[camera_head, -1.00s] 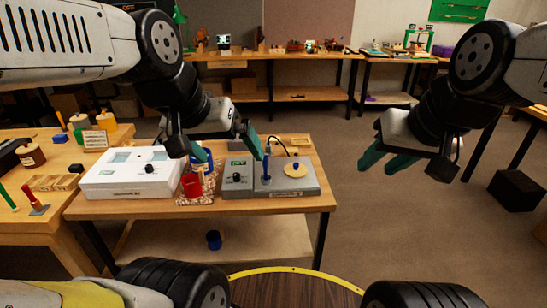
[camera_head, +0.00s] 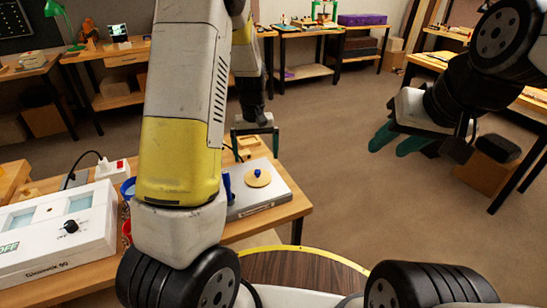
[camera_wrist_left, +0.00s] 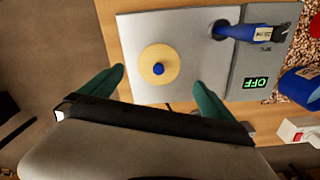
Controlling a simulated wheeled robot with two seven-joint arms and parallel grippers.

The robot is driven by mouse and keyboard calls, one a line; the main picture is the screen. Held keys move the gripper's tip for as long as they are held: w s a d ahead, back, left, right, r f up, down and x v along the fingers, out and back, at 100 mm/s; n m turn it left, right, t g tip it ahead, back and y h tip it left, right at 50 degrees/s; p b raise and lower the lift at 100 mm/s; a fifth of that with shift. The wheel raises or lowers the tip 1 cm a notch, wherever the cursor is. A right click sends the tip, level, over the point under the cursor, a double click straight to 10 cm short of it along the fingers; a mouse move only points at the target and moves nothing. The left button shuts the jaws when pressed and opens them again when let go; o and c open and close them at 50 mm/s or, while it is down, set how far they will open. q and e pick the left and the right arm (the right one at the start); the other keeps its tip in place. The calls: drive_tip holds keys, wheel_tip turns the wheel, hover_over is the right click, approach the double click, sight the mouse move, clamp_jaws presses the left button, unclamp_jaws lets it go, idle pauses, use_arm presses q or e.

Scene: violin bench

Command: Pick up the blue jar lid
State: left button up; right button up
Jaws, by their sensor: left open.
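The lid, a round wooden disc with a blue knob (camera_head: 257,177), lies on the grey device (camera_head: 277,190) on the bench. In the left wrist view the lid (camera_wrist_left: 158,64) lies flat, just ahead of and between the fingertips. My left gripper (camera_head: 257,148) is open and empty with its teal fingers pointing down, behind the lid in the head view; the wrist view shows its fingers (camera_wrist_left: 160,83) well apart. The lid is not between the finger pads. My right gripper (camera_head: 391,148) hangs open and empty over the floor, away from the bench.
A blue upright tool (camera_head: 227,186) stands on the device beside the lid; it also shows in the wrist view (camera_wrist_left: 242,32). A white box with a knob (camera_head: 62,235) and a blue cup (camera_head: 128,187) are to the left. A white power strip (camera_head: 112,169) lies behind.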

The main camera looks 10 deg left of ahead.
sight(258, 171)
use_arm(q)
drive_tip(key=shift+w+f, duration=0.4)
drive_tip(key=shift+f, duration=0.45)
wheel_tip(258, 171, down, 7)
drive_tip(key=shift+r, duration=0.1)
drive_tip(key=c, duration=1.3)
